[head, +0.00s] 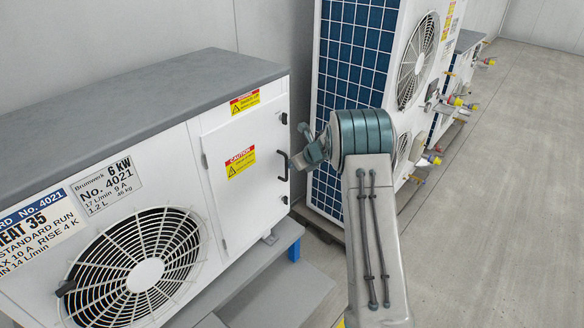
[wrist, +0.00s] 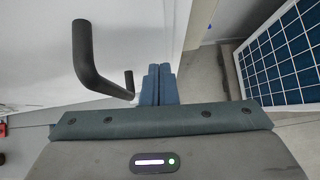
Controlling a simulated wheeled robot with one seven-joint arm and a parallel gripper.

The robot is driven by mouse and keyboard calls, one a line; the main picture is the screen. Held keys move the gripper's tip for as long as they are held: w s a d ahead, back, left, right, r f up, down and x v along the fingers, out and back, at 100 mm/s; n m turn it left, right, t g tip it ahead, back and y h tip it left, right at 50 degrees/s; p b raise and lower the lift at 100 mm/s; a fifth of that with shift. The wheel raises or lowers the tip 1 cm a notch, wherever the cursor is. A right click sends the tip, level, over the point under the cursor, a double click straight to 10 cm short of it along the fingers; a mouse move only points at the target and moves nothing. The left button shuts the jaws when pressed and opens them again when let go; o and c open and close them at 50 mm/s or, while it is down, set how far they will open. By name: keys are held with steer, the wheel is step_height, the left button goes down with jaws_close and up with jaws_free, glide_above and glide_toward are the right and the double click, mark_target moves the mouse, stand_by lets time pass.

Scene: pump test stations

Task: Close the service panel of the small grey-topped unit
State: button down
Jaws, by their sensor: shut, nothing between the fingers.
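The small grey-topped unit (head: 165,95) stands at the left in the head view. Its service panel (head: 240,200) is white, with hinges on its left edge and a black bar handle (head: 282,165) near its right edge. The panel looks flush or nearly so with the unit's front; I cannot tell whether a small gap remains. My gripper (head: 294,163) is just right of the handle, at the panel's free edge. In the wrist view its blue fingers (wrist: 159,84) are shut together and empty, beside the black handle (wrist: 88,60). Whether they touch the panel (wrist: 130,30) is unclear.
A round fan grille (head: 140,265) is left of the panel. A grey step (head: 285,295) lies below the unit. A tall unit with a blue gridded side (head: 345,75) stands behind my arm, with pipe fittings (head: 455,101) beyond. Grey floor (head: 500,210) is open at right.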

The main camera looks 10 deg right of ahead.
steer(key=s+d+f+b+v, duration=0.1)
steer(key=d+f+b+v, duration=0.1)
steer(key=v, duration=1)
step_height(320, 180, up, 12)
steer(key=s+m+t+h, duration=0.1)
steer(key=m+t+h, duration=0.35)
steer(key=m, duration=0.65)
steer(key=s+d+r+m+h, duration=0.2)
steer(key=s+r+m+h, duration=0.15)
steer(key=s+m, duration=0.6)
steer(key=s+a+f+m+g+y, duration=0.1)
steer(key=s+a+f+m+g, duration=0.2)
steer(key=s+m, duration=0.4)
steer(key=s+a+f+m+g+y, duration=0.1)
steer(key=s+a+m, duration=0.3)
steer(key=s+m, duration=0.4)
steer(key=s+a+f+m+g+y, duration=0.1)
steer(key=s+a+f+m+g, duration=0.2)
steer(key=s+m, duration=0.4)
steer(key=s+f+g, duration=0.1)
steer(key=s, duration=0.7)
steer(key=shift+a+f+g, duration=0.2)
steer(key=shift+f+g, duration=0.1)
steer(key=shift+g, duration=0.05)
steer(key=c, duration=2.1)
jaws_free()
steer(key=shift+c, duration=0.2)
